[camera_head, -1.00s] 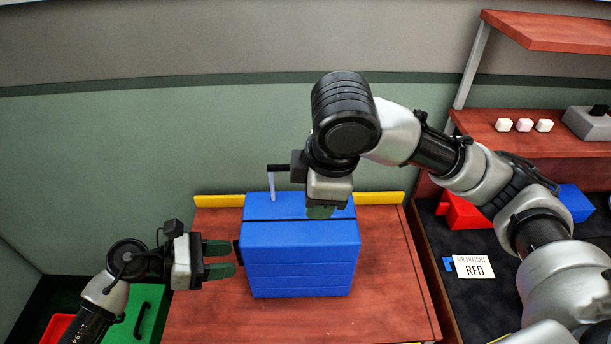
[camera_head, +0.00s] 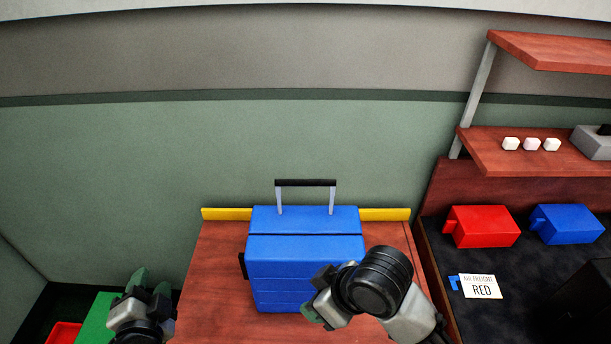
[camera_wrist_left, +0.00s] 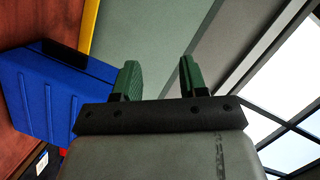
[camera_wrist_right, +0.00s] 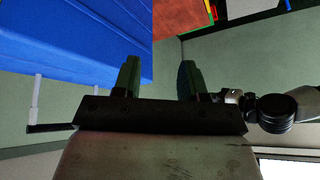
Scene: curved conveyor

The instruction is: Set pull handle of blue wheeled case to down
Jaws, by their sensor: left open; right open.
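The blue wheeled case (camera_head: 305,262) stands on the red-brown table. Its pull handle (camera_head: 305,183) is up, with a black grip on two pale posts above the case's back part. My left gripper (camera_head: 150,284) is open and empty, left of the case and apart from it; its fingers also show in the left wrist view (camera_wrist_left: 159,77), with the case (camera_wrist_left: 45,92) at the left. My right gripper (camera_head: 314,307) is in front of the case's lower right part and hides some of it. In the right wrist view its open fingers (camera_wrist_right: 158,78) hold nothing, and the handle's posts (camera_wrist_right: 36,97) show at left.
The table (camera_head: 212,300) has a yellow strip (camera_head: 385,214) along its back edge.

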